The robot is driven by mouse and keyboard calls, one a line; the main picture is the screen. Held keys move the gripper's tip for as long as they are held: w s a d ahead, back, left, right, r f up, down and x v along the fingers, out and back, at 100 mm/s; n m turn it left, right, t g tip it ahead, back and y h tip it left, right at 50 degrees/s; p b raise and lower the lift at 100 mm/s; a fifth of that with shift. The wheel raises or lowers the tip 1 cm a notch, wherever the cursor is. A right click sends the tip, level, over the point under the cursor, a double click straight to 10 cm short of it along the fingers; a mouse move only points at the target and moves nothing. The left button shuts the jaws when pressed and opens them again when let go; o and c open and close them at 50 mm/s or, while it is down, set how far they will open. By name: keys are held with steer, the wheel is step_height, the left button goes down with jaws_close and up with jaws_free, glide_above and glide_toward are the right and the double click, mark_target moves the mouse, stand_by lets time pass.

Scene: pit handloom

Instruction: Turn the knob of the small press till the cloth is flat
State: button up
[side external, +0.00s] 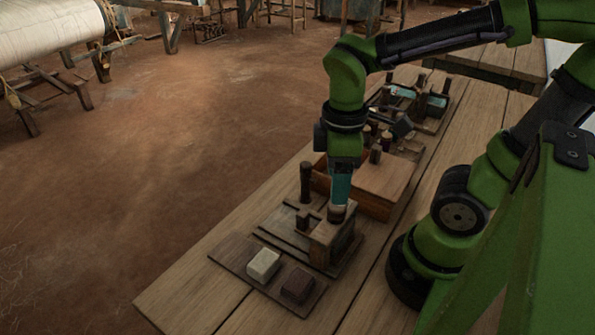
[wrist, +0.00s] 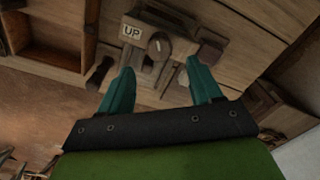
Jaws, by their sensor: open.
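The small press (side external: 333,243) appears to be the upright wooden block near the front of the bench in the side view, with a round brown top under my gripper (side external: 338,203). In the wrist view a round knob (wrist: 158,43) with a pale mark on its face sits on a wooden mount beside an "UP" label (wrist: 131,31). My gripper (wrist: 160,68) is open, its teal fingers spread either side of the line to the knob. No contact with the knob can be made out. I cannot make out the cloth.
A dark board holds a cream block (side external: 264,263) and a brown block (side external: 297,286) in front of the press. A dark upright peg (side external: 306,182) stands close behind. A wooden box (side external: 376,182) and several small fixtures crowd the bench farther back.

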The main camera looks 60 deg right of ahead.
mark_target(336, 212)
step_height(336, 212, down, 6)
steer(key=shift+r, duration=0.1)
steer(key=shift+c, duration=0.5)
steer(key=c, duration=0.9)
